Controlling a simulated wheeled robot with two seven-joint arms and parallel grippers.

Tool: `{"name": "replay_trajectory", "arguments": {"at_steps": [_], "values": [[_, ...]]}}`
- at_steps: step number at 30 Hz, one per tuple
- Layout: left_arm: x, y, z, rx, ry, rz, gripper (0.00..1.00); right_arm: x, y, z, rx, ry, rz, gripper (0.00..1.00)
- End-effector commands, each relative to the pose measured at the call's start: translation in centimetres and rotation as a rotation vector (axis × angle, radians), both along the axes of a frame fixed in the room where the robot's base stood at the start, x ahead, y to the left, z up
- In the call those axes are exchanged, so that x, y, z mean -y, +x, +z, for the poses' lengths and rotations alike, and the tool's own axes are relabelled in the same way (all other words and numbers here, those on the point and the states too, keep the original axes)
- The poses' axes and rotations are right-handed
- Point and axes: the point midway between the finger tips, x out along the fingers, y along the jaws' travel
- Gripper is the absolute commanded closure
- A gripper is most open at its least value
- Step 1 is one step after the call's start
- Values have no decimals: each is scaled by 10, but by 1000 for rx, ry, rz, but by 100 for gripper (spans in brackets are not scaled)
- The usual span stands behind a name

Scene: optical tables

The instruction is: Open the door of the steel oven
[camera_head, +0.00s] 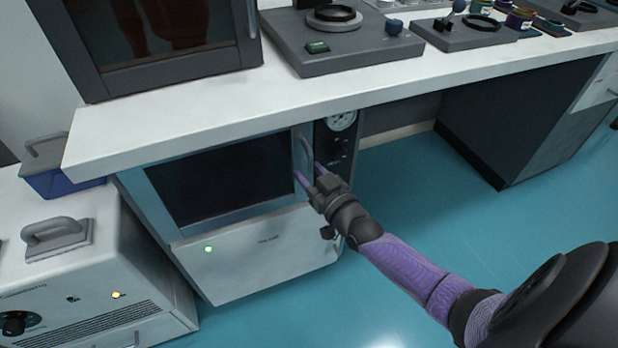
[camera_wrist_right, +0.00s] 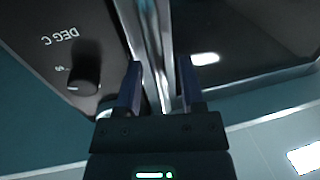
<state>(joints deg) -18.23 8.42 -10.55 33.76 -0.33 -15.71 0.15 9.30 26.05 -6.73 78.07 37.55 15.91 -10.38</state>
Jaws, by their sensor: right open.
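The steel oven (camera_head: 255,262) stands under the white bench, with a dark window in its door (camera_head: 225,178). The door looks shut. Its upright handle (camera_head: 306,150) is on the door's right side. My right gripper (camera_head: 308,176) is at the lower part of the handle, with its fingers pointing toward the oven front. In the right wrist view my right gripper (camera_wrist_right: 160,95) is open, and the bright metal handle (camera_wrist_right: 146,35) runs between its two fingers. Whether a finger touches it I cannot tell. My left gripper is out of view.
The oven's control panel (camera_head: 335,150) with a dial gauge is right of the door; a black knob (camera_wrist_right: 84,72) shows in the wrist view. A white unit (camera_head: 90,270) stands at left. The teal floor (camera_head: 420,220) is clear at right.

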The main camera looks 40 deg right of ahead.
Motion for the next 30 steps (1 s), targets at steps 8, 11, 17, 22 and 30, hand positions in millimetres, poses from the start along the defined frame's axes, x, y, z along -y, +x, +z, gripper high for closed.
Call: {"name": "replay_trajectory", "arguments": {"at_steps": [8, 11, 17, 22, 30], "values": [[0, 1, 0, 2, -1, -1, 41, 0, 2, 0, -1, 0, 0, 54], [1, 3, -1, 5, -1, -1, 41, 0, 1, 0, -1, 0, 0, 75], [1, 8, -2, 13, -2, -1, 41, 0, 1, 0, -1, 0, 0, 100], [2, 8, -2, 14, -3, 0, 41, 0, 1, 0, -1, 0, 0, 100], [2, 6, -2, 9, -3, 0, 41, 0, 1, 0, -2, 0, 0, 100]]}}
